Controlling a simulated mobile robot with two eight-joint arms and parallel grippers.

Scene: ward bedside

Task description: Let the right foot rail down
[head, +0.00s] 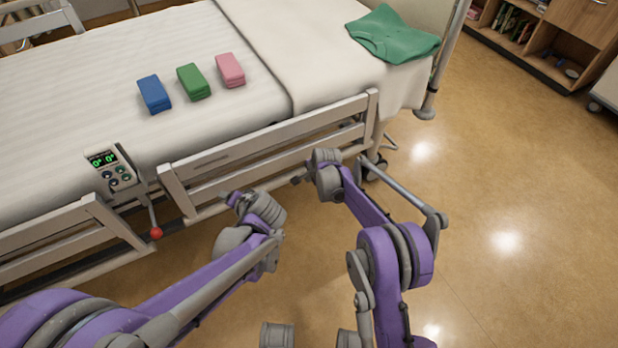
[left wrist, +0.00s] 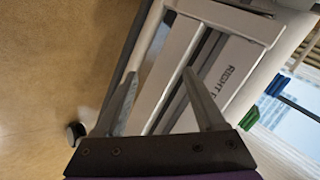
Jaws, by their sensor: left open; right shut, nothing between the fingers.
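The right foot rail (head: 275,135) is a pale barred panel standing up along the bed's near side. In the left wrist view the rail (left wrist: 235,30) fills the middle, with a partly hidden label starting "RIGHT F". My left gripper (head: 230,196) is open just in front of the rail's lower part. Its two fingers (left wrist: 165,95) are spread before the rail bars; I cannot tell whether they touch. My right gripper (head: 298,180) is shut and empty, low in front of the rail's right half. A lever with a red knob (head: 156,232) hangs left of the rail.
A second rail (head: 60,235) stands to the left. A control panel (head: 112,170) with a green display sits between the rails. Blue (head: 154,94), green (head: 193,82) and pink (head: 230,70) blocks and a green garment (head: 392,35) lie on the bed. Floor at right is clear.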

